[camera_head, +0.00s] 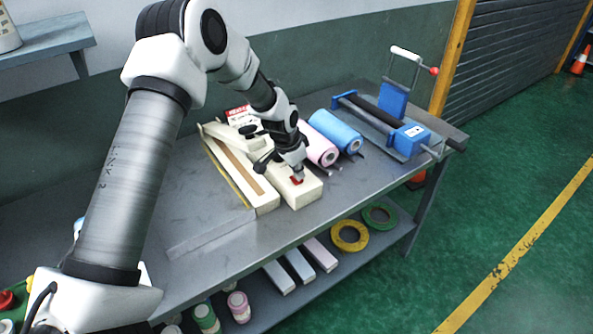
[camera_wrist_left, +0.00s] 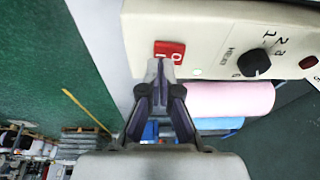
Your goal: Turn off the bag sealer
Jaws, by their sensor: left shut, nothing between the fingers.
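The bag sealer (camera_head: 262,200) is a long cream-coloured machine lying on the grey workbench. Its front face, seen in the left wrist view (camera_wrist_left: 205,28), carries a red rocker switch (camera_wrist_left: 170,51), a black dial (camera_wrist_left: 254,63) with printed numbers and a small dark red part (camera_wrist_left: 308,62). My left gripper (camera_head: 297,180) is over the front end of the sealer, right at the red switch. In the wrist view my left gripper (camera_wrist_left: 160,66) is shut and empty, its tips at the switch's lower edge; whether they touch cannot be told. My right gripper is not in view.
Pink (camera_head: 318,148) and blue (camera_head: 336,132) film rolls lie just right of the sealer. A blue roller device (camera_head: 411,139) stands farther right. The bench (camera_head: 205,232) is clear in front. A lower shelf holds tape rings (camera_head: 349,236) and boxes.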

